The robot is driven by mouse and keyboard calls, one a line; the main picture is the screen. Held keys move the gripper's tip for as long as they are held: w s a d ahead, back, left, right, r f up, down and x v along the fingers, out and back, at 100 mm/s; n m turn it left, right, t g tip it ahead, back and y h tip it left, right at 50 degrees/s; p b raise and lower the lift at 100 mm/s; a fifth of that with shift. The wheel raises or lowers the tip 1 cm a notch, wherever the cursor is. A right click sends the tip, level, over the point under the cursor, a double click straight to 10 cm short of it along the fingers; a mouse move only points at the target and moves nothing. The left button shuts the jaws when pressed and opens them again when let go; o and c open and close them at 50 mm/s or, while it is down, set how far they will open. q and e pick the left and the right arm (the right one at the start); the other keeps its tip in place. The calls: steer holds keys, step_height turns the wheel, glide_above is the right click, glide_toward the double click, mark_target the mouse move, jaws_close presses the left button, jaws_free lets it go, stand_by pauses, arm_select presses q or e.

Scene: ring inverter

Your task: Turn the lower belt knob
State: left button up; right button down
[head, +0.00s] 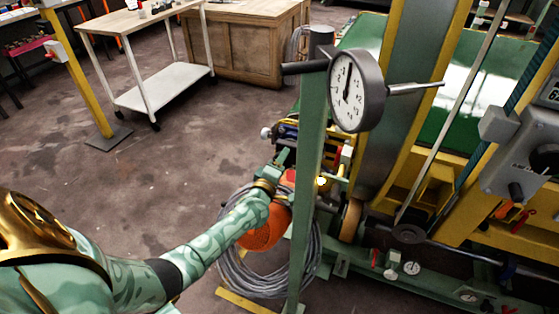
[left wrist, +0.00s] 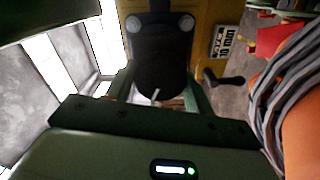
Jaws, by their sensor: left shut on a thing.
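My left arm reaches in from the left in the head view, and its green gripper (head: 284,162) is at the machine's side, just left of the green post. In the left wrist view the two fingers (left wrist: 162,98) stand on either side of a dark rounded knob (left wrist: 160,72), which I take to be the lower belt knob. The gripper is shut on it. In the head view I cannot make the knob out, with the gripper and post around it. My right gripper is not in view.
A green post (head: 310,170) with a round dial (head: 356,92) stands close to the right of my gripper. An orange round part (head: 264,230) and coiled grey cable (head: 250,272) are below. A white trolley (head: 163,87) stands at the back left.

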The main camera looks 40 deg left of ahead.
arm_select(q)
steer(key=m+p, duration=0.1)
steer(key=m, duration=0.4)
steer(key=shift+d+m+p, duration=0.1)
steer(key=shift+m+p, duration=0.2)
steer(key=shift+p, duration=0.05)
steer(key=m, duration=0.3)
steer(key=shift+p, duration=0.35)
steer(key=shift+f+m, duration=0.1)
steer(key=shift+m, duration=1.5)
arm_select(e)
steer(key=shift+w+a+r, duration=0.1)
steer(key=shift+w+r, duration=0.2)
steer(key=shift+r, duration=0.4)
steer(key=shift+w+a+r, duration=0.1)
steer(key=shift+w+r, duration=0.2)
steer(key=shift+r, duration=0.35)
arm_select(q)
steer(key=shift+s, duration=0.1)
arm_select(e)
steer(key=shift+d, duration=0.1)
arm_select(q)
steer(key=o, duration=0.7)
steer(key=shift+o, duration=1.3)
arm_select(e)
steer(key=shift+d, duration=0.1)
